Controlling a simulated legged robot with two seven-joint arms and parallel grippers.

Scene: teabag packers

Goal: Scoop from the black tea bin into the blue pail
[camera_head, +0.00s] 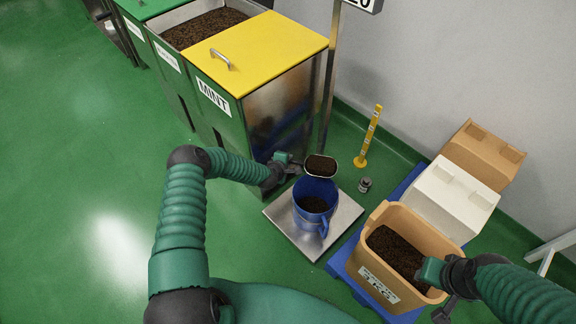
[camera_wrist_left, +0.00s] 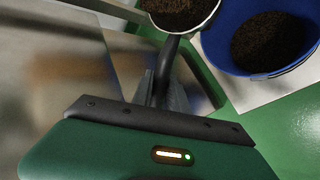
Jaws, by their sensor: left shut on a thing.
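My left gripper (camera_head: 290,166) is shut on the handle of a scoop (camera_head: 320,174). The scoop is full of dark tea and is held level above the far rim of the blue pail (camera_head: 303,214). The pail has dark tea inside and stands upright. The left wrist view shows the scoop (camera_wrist_left: 205,27), its dark handle between the fingers (camera_wrist_left: 163,95), and the pail (camera_wrist_left: 222,61) to the right. An open bin (camera_head: 165,48) of dark leaves stands at the back left; its label is unreadable. My right gripper (camera_head: 445,311) is beside a tan crate; its jaws are unclear.
The pail stands on a metal platform (camera_head: 347,215). A yellow-lidded mint bin (camera_head: 268,50) and a post (camera_head: 330,80) stand behind. The tan crate (camera_head: 378,281) of dark tea sits on a blue pallet (camera_head: 340,263) at right. Green floor (camera_head: 80,180) is clear at left.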

